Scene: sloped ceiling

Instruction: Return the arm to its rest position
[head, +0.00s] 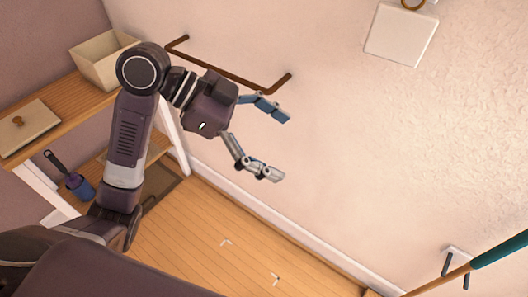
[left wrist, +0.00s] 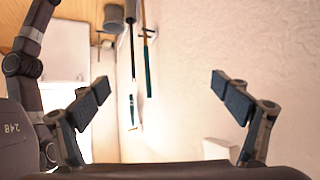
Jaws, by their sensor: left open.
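My left arm (head: 127,145) reaches up from the lower left in the head view, bent at the elbow, with its forearm pointing right. My left gripper (head: 276,145) is open and empty, its two fingers spread apart in front of the pale wall. In the left wrist view the left gripper (left wrist: 160,88) also shows open, with nothing between its fingers. My right gripper is in neither view.
A brown wall rail (head: 228,76) is close behind the left gripper. A shelf (head: 62,100) bears a cream box (head: 100,60) and a knobbed lid (head: 28,128). A teal-handled pole (head: 500,249) is at lower right. The wooden floor (head: 190,235) shows free room.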

